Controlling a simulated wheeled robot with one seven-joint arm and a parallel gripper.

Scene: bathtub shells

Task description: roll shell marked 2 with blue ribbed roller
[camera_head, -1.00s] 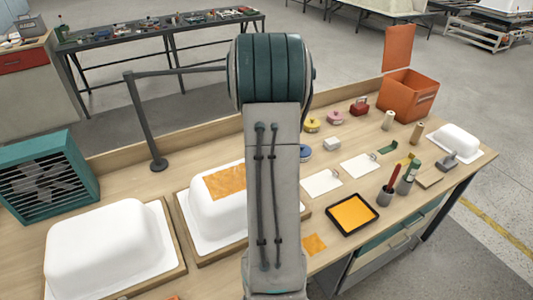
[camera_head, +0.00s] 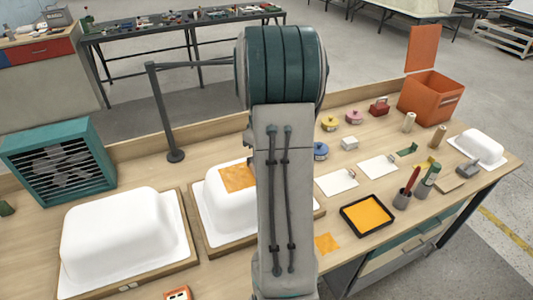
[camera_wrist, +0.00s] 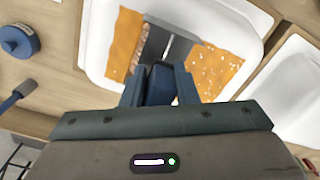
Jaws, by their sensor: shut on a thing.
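In the wrist view my gripper (camera_wrist: 160,88) is shut on the blue handle of a tool (camera_wrist: 161,82). A grey head shows beyond the handle, over an orange patch (camera_wrist: 220,70) on a white shell (camera_wrist: 250,40). I cannot tell whether the head touches the patch. The head camera also shows this shell (camera_head: 214,203) with its orange patch (camera_head: 237,178), partly behind my arm, which hides the gripper and tool. Another white shell (camera_head: 124,233) stands to its left, bare, on a wooden board with small pale marks at its front edge. No number is readable on either shell.
A black tray with orange contents (camera_head: 366,215) lies right of my arm, near a loose orange piece (camera_head: 327,243). White sheets (camera_head: 377,167), tins, cups with tools and a small white shell (camera_head: 480,147) stand further right. A teal fan (camera_head: 62,160) and dark post (camera_head: 165,110) stand left.

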